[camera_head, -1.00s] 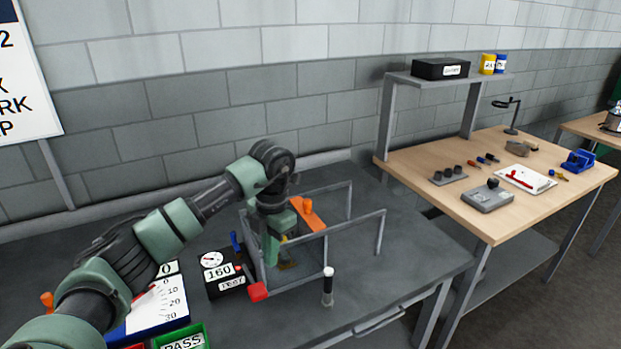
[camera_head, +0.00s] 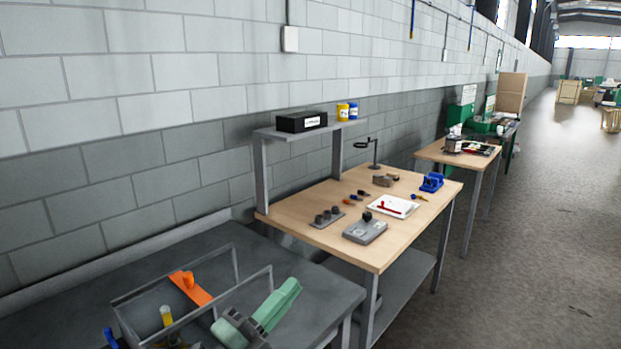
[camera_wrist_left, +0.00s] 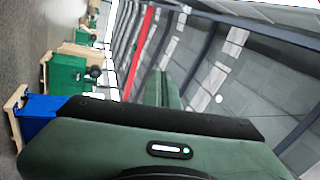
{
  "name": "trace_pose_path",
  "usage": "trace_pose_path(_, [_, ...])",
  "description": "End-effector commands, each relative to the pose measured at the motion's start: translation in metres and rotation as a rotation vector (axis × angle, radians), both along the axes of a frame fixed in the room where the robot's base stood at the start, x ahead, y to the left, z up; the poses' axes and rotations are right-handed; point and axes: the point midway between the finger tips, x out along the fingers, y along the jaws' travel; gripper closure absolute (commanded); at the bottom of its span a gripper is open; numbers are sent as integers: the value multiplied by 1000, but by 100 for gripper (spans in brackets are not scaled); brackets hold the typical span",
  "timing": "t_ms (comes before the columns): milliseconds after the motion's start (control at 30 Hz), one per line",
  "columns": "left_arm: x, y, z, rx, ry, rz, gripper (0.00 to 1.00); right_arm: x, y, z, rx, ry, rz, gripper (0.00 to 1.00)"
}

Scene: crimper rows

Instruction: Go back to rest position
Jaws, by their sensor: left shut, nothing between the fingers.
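My left gripper (camera_head: 290,286) shows at the lower middle of the head view. It is raised over the grey bench (camera_head: 335,283), beside the open wire-frame fixture, and points up and to the right in the picture. Its green fingers are shut with nothing between them. In the left wrist view my left gripper (camera_wrist_left: 167,88) points away toward the ceiling and wall. My right gripper is in neither view.
The frame fixture (camera_head: 236,262) with an orange clamp (camera_head: 188,281) and a yellow-topped piece (camera_head: 166,315) is at lower left. A wooden bench (camera_head: 300,216) holds tools and a shelf (camera_head: 300,131). Open floor (camera_head: 540,230) lies to the right.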

Motion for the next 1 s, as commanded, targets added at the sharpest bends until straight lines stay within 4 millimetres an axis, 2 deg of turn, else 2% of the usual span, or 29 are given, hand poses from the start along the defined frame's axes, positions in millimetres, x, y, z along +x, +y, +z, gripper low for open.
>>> trace_pose_path(33, [3,25,-10,-123,109,99,100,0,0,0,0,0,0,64])
trace_pose_path(67, [5,41,-17,-191,175,159,100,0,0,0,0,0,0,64])
trace_pose_path(100, [6,63,-32,-276,270,240,100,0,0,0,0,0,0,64])
trace_pose_path(167, [2,94,-60,-390,423,360,100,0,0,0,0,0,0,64])
trace_pose_path(200, [-5,113,-84,-458,531,436,100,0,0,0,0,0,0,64])
trace_pose_path(267, [-22,136,-120,-540,693,543,100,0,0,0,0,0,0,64])
trace_pose_path(300, [-36,148,-145,-586,799,607,100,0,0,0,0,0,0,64])
trace_pose_path(400, [-81,167,-200,-667,1052,746,100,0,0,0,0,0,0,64])
trace_pose_path(500, [-125,175,-239,-708,1256,844,100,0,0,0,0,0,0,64])
trace_pose_path(600, [-164,175,-264,-726,1415,910,100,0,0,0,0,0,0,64])
trace_pose_path(800, [-231,171,-292,-729,1665,1000,100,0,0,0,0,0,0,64])
trace_pose_path(1000, [-293,163,-305,-708,1881,1061,100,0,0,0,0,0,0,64])
